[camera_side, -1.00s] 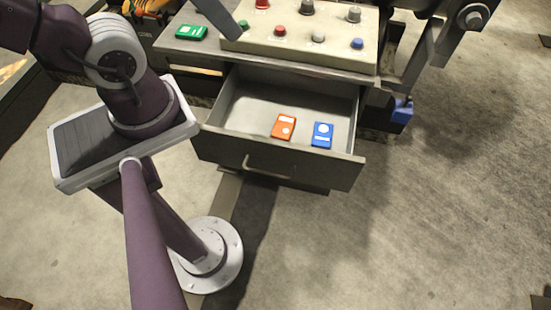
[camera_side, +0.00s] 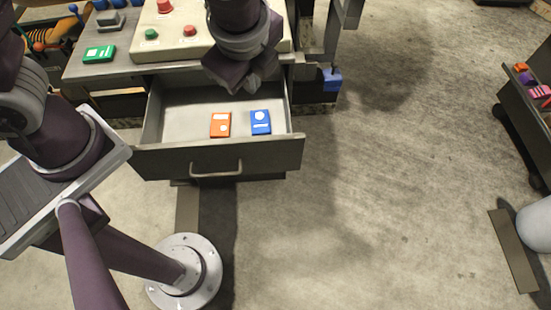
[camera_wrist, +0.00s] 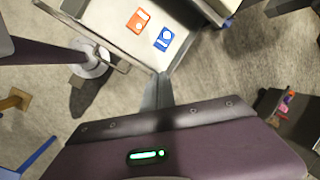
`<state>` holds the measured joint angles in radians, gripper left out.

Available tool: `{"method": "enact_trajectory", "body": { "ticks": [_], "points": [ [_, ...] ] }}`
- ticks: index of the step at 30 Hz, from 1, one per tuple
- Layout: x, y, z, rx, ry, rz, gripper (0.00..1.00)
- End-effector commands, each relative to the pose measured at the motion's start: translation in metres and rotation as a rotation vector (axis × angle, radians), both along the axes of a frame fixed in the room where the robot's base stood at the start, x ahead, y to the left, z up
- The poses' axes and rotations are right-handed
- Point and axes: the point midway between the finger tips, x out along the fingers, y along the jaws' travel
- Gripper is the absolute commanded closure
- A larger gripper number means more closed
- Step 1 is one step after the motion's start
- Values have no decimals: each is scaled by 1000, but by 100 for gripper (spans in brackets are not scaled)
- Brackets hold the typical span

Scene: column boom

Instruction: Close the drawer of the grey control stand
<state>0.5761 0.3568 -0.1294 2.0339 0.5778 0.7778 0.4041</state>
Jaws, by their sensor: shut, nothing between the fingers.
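The grey control stand (camera_side: 108,68) has its drawer (camera_side: 158,155) pulled open. The drawer front carries a bar handle (camera_side: 216,174), which also shows in the wrist view (camera_wrist: 122,67). An orange device (camera_side: 221,125) and a blue device (camera_side: 260,122) lie inside the drawer. They also show in the wrist view, orange (camera_wrist: 138,20) and blue (camera_wrist: 163,39). My gripper (camera_side: 241,86) is shut and empty. It appears over the back of the drawer in the side view. In the wrist view its fingers (camera_wrist: 157,92) show just below the drawer's front corner. Contact cannot be told.
A green device (camera_side: 99,54) lies on the stand's top, beside the button panel (camera_side: 170,45). A blue part (camera_side: 332,79) hangs at the stand's right. A dark cart (camera_side: 528,115) with small coloured items stands at the far right. The floor between is mostly clear.

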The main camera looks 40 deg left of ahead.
Motion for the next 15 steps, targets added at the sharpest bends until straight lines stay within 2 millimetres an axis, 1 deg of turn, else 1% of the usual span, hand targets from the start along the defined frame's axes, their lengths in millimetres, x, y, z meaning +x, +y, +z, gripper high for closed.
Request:
{"method": "enact_trajectory", "body": {
  "ticks": [1, 2, 3, 6, 9, 12, 15],
  "points": [
    [-2, -26, -34, 63, 51, -163, 100],
    [-4, -40, -54, 97, 77, -261, 100],
    [-9, -56, -78, 136, 106, -382, 100],
    [-24, -85, -129, 209, 163, -614, 100],
    [-36, -98, -158, 247, 194, -741, 100],
    [-39, -101, -170, 259, 204, -780, 100],
    [-36, -97, -182, 259, 205, -781, 100]
  ]
}}
